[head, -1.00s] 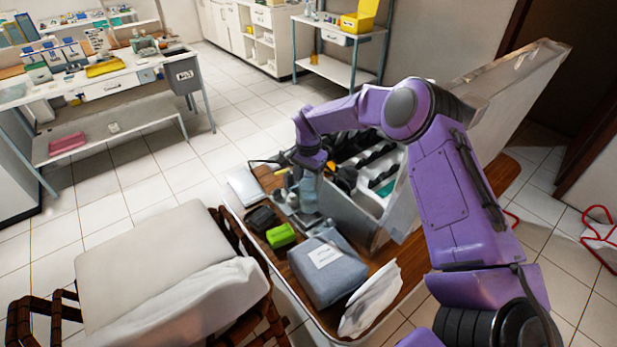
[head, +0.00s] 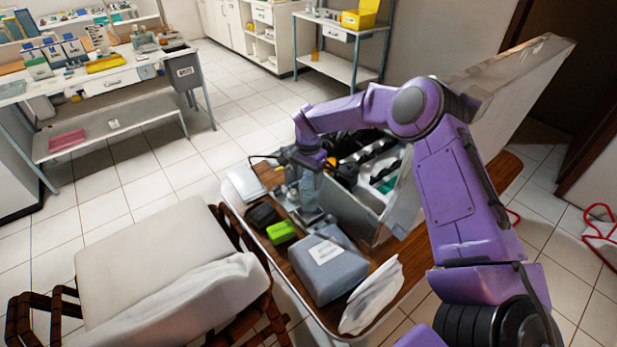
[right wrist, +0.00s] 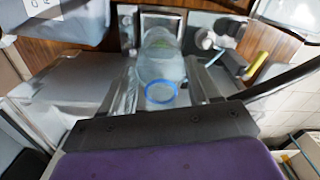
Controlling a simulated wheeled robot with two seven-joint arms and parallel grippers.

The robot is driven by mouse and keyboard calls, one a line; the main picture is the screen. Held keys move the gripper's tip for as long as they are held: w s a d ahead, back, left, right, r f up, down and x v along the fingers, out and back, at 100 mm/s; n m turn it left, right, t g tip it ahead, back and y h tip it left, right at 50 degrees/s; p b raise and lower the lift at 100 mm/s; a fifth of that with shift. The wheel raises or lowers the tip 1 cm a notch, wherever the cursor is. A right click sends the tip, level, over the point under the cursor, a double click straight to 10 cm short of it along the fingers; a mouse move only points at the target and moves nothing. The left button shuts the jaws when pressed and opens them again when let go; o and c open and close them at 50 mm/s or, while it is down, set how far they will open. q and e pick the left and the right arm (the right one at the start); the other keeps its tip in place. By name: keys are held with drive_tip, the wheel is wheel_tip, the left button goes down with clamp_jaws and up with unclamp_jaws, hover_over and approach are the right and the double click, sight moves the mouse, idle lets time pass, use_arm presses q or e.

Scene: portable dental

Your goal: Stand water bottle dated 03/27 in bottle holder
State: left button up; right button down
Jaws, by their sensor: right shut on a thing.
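My right gripper (head: 306,172) reaches down over the near edge of the open case and is shut on a clear, bluish water bottle (head: 309,190). The bottle hangs roughly upright below the gripper in the head view. In the right wrist view the bottle (right wrist: 160,62) lies between the fingers, with a blue ring (right wrist: 160,92) at its near end. A grey metal holder (head: 313,216) is just below the bottle in the head view. I cannot tell whether the bottle's base touches it. No date is readable on the bottle. My left gripper is out of view.
The open case (head: 352,213) stands close behind the bottle. A grey-blue box (head: 328,280), a green item (head: 281,232), a black item (head: 262,216) and a white plastic bag (head: 371,296) crowd the wooden table. A white-cushioned chair (head: 165,258) stands at the near left.

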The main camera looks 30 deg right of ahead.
sight(309, 190)
drive_tip(key=shift+f, duration=0.1)
drive_tip(key=shift+f+b, duration=1.15)
drive_tip(key=shift+f, duration=0.2)
drive_tip(key=shift+a, duration=0.1)
drive_tip(key=shift+f, duration=0.1)
drive_tip(key=shift+s+f+b, duration=0.1)
drive_tip(key=shift+f+b, duration=0.6)
drive_tip(key=shift+s+f, duration=0.1)
drive_tip(key=shift+s+f+b, duration=0.1)
drive_tip(key=shift+f+b, duration=0.15)
drive_tip(key=shift+b, duration=0.35)
